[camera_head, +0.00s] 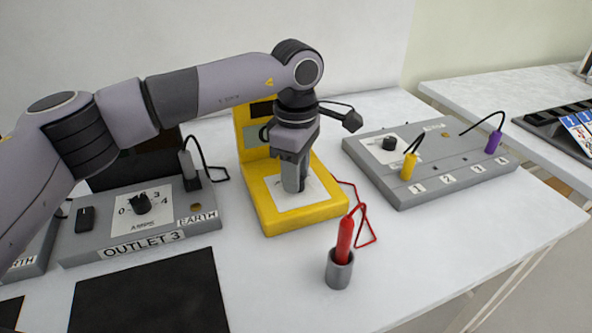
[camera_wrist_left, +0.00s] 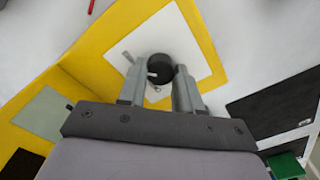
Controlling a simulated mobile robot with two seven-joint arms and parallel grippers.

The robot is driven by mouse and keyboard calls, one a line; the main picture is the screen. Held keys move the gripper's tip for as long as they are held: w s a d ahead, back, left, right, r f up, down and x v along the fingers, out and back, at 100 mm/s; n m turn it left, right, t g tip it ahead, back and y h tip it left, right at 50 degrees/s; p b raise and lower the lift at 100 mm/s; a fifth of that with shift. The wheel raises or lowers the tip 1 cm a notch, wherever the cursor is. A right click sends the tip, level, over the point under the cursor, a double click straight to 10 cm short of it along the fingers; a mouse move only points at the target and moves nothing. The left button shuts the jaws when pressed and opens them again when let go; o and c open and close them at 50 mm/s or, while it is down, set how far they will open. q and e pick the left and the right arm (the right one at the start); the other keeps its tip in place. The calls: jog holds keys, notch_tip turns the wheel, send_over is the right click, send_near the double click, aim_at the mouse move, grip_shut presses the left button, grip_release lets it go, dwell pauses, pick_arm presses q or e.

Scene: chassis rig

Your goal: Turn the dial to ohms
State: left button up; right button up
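The yellow meter (camera_head: 254,206) stands mid-table with an upright back panel and a white dial plate (camera_head: 320,200); the meter (camera_wrist_left: 205,35) and plate (camera_wrist_left: 185,30) also show in the left wrist view. Its round black dial (camera_wrist_left: 158,66) has a white mark toward the left finger in that view. Marks on the plate are too small to read. My left gripper (camera_head: 294,190) points down over the dial. In the left wrist view its fingers (camera_wrist_left: 158,78) are apart, one on each side of the dial. I cannot tell whether they touch it. My right gripper is out of view.
A red probe (camera_head: 344,240) stands in a grey holder (camera_head: 339,272) in front, its red lead beside the meter. The grey OUTLET 3 box (camera_head: 85,245) is left. A grey box with numbered sockets (camera_head: 440,190) and yellow and purple plugs is right.

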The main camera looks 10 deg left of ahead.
pick_arm(q)
jog(key=o, duration=0.3)
jog(key=shift+o, duration=0.2)
notch_tip(320, 180, up, 7)
jog(key=shift+r, duration=0.2)
dwell(0.3)
